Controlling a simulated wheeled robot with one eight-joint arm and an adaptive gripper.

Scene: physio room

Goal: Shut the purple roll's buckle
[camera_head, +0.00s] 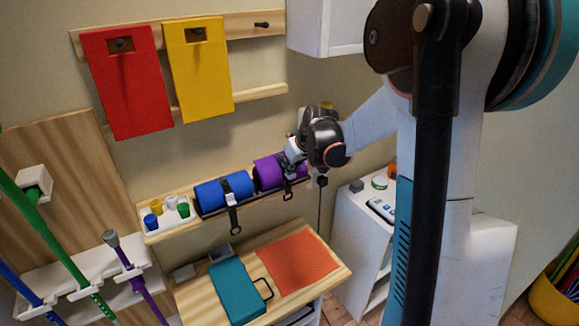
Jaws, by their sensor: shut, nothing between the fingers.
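The purple roll (267,173) lies on its side on the wall shelf, to the right of the blue roll (223,189). A dark strap with a ring at its lower end (288,195) hangs at the front of the purple roll. My gripper (291,161) is at the right part of the purple roll, close to the strap, and is shut with nothing held. My wrist hides the roll's right end. The buckle is too small and too covered to tell whether it is shut.
The blue roll has its own hanging strap (234,218). A white tray of small cups (168,215) stands left on the shelf. Below is a wooden table with a teal case (238,290) and an orange mat (292,262). A white cabinet (355,222) stands right.

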